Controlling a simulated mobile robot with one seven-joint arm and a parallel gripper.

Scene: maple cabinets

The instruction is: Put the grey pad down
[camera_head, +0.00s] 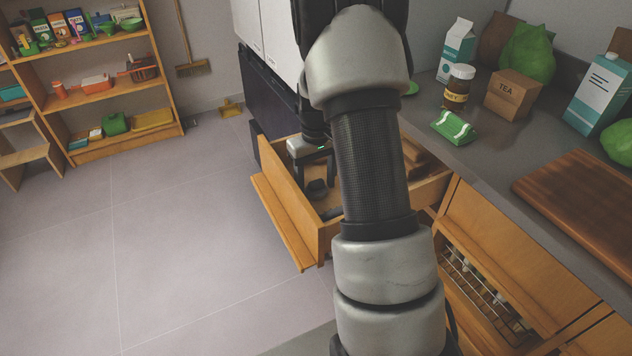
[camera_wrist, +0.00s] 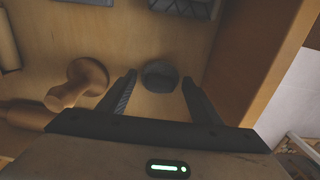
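A small dark grey, roundish piece (camera_wrist: 160,76), possibly the grey pad, lies on the wooden floor of the open drawer (camera_head: 291,222). It also shows as a dark shape in the head view (camera_head: 317,189). My gripper (camera_wrist: 160,80) is inside the drawer and open, its fingers apart on either side of this piece. In the wrist view a gap shows between the piece and each finger. My gripper's body also shows in the head view (camera_head: 312,165), partly hidden behind my arm.
A wooden knobbed tool (camera_wrist: 78,85) lies left of the fingers in the drawer, and a grey tray-like thing (camera_wrist: 185,7) at the far side. The drawer wall (camera_wrist: 258,60) is close on the right. The counter (camera_head: 490,160) holds a jar, boxes and a board.

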